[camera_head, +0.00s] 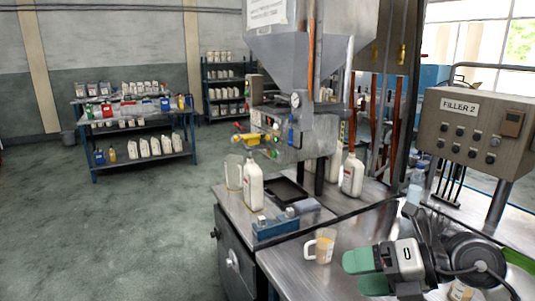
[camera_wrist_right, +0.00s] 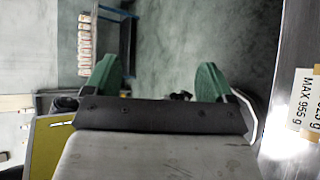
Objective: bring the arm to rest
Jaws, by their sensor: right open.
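My right gripper (camera_head: 362,272) shows at the lower right of the head view, with green finger pads, above the metal bench top. In the right wrist view its two green fingers (camera_wrist_right: 158,82) stand wide apart with nothing between them, and the floor shows beyond. A clear measuring jug (camera_head: 322,247) with some amber content stands on the bench to the left of the gripper, apart from it. My left gripper is in neither view.
The filler machine (camera_head: 300,130) stands behind the bench. White bottles (camera_head: 253,187) and a blue-grey scale (camera_head: 275,226) are on its table. A control box marked FILLER 2 (camera_head: 475,130) is at right. Shelves (camera_head: 145,160) stand far left; the floor between is clear.

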